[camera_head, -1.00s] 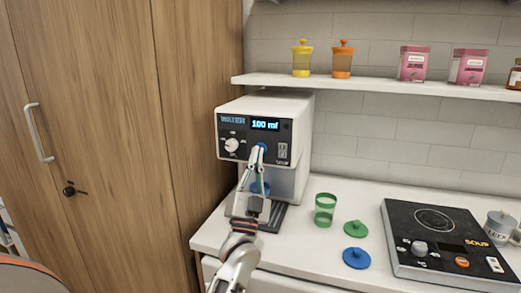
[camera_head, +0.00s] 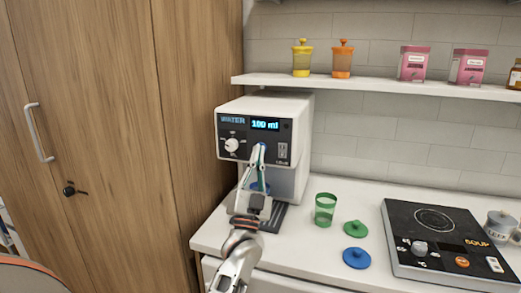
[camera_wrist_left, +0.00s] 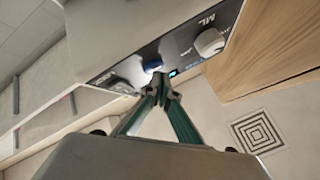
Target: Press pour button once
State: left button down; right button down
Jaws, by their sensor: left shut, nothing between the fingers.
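The white water dispenser (camera_head: 300,112) stands on the counter against the wooden cabinet. Its black front panel has a lit display (camera_head: 265,125) reading 100 ml and a white knob (camera_head: 232,145). My right gripper is out of view.
A green cup (camera_head: 325,210), a green lid (camera_head: 355,228) and a blue lid (camera_head: 356,258) are on the counter to the right. A black soup hotplate (camera_head: 450,262) is farther right. A shelf (camera_head: 380,84) with jars hangs above.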

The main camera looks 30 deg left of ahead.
pick_arm(q)
jog(key=shift+w, duration=0.3)
jog(key=shift+s, duration=0.1)
dwell(0.5)
jog(key=shift+s+d+p, duration=0.15)
jog(key=shift+s+p, duration=0.25)
jog(key=shift+s, duration=0.35)
jog(key=s+p, duration=0.1)
jog(key=s, duration=0.1)
jog(key=s+d+p, duration=0.1)
jog(key=s, duration=0.1)
jog(key=shift+s, duration=0.4)
jog(key=shift+d+f, duration=0.1)
dwell(0.5)
